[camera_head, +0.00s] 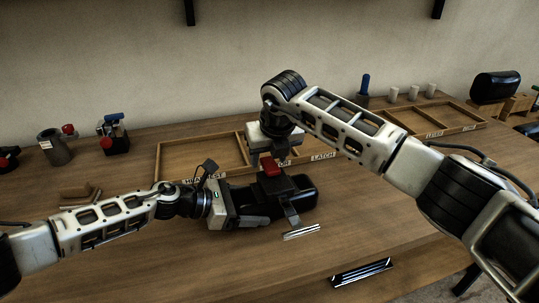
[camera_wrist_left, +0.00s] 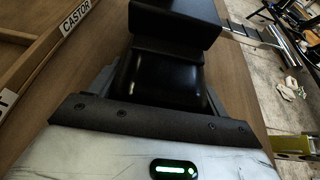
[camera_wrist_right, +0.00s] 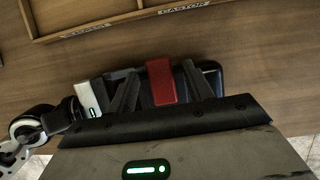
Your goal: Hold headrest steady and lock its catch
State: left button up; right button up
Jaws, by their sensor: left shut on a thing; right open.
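The black headrest (camera_head: 303,192) lies on the wooden table in front of the trays. My left gripper (camera_head: 256,207) is shut on its left end; the left wrist view shows the glossy black end (camera_wrist_left: 155,82) between the fingers. A red catch (camera_head: 270,166) sits on a dark block across the headrest. My right gripper (camera_head: 268,160) is above it, pointing down and open. In the right wrist view the red catch (camera_wrist_right: 160,82) stands between the two spread fingers, with gaps visible on both sides. Whether the catch is locked cannot be told.
Labelled wooden trays (camera_head: 172,162) stand behind the headrest, with another tray (camera_head: 455,117) at the right. A metal bar (camera_head: 301,232) sits just in front of the headrest. A dark shiny strip (camera_head: 362,272) lies near the front edge. The front middle of the table is otherwise clear.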

jog(key=c, duration=1)
jog(key=shift+m, duration=0.3)
jog(key=m, duration=0.1)
jog(key=d+m+h, duration=0.1)
jog(key=m, duration=0.1)
jog(key=shift+m+h, duration=0.3)
jog(key=m+h, duration=0.1)
jog(key=m, duration=0.3)
jog(key=shift+d+m+h, duration=0.3)
jog(key=shift+d+h, duration=0.1)
jog(key=m, duration=0.1)
jog(key=m+h, duration=0.1)
jog(key=m, duration=0.1)
jog(key=m+g, duration=0.1)
jog(key=shift+s+d, duration=0.3)
jog(key=shift+d, duration=0.1)
jog(key=shift+s+d+m+g+h, duration=0.2)
jog(key=shift+m+g+h, duration=0.2)
jog(key=shift+m, duration=0.95)
jog(key=shift+s+d+m+g+h, duration=0.1)
jog(key=shift+s+m+g+h, duration=0.2)
jog(key=shift+m, duration=1.05)
